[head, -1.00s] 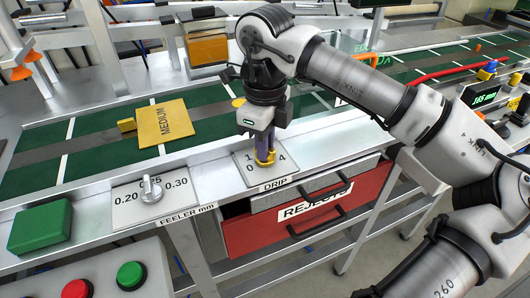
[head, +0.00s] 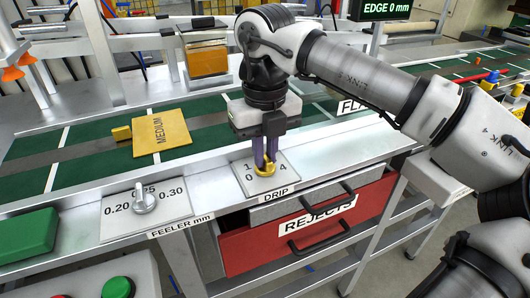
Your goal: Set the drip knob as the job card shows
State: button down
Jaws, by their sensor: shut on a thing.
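The yellow drip knob (head: 265,169) stands on a pale dial plate (head: 285,182) labelled DRIP. The figures 0, 1 and 4 show on the plate; the others are hidden behind my gripper. My gripper (head: 266,163) points down from above, its two purple fingers shut on the knob. Where the knob's pointer aims is hard to tell behind the fingers. A yellow card (head: 162,133) marked MEDIUM lies on the green belt, left of my gripper. I cannot tell whether it is the job card.
The FEELER mm plate (head: 172,207) with a grey knob (head: 144,200) is to the left. A green block (head: 28,233) and a green button (head: 118,288) are at lower left. A red REJECTS drawer (head: 240,250) is below. A display (head: 387,10) reads EDGE 0 mm.

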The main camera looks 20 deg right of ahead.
dwell(0.5)
jog(key=c, duration=1.5)
grip_release()
jog(key=shift+o, duration=0.2)
jog(key=shift+r, duration=0.1)
notch_tip(320, 180, up, 7)
jog(key=p, duration=0.5)
jog(key=shift+r, duration=0.2)
jog(key=shift+p, duration=0.3)
